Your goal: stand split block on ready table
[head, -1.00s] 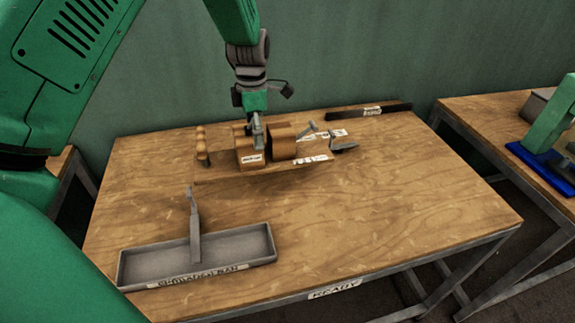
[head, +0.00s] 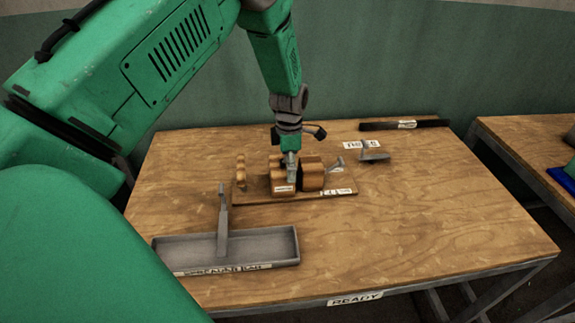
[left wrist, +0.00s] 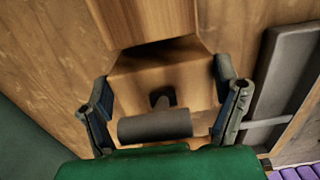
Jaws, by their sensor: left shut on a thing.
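A brown wooden block (head: 284,189) with a small white label sits at the middle of a wooden board (head: 300,195). I take it for the split block; the label is too small to read. A rounded wooden piece with a dark gap (head: 312,178) is beside it. My left gripper (head: 291,166) comes down on the block from above and is shut on it. In the left wrist view the wooden block (left wrist: 160,78) lies between my two fingers (left wrist: 165,105). The board appears low on or just over the ready table (head: 450,215); contact is hard to tell. My right gripper is not in view.
A grey tray (head: 275,242) with an upright grey post (head: 223,222) stands at the front left. Small wooden posts (head: 241,170) stand at the board's left end. A grey tool (head: 375,156) and a black bar (head: 385,126) lie behind right. The table's right side is clear.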

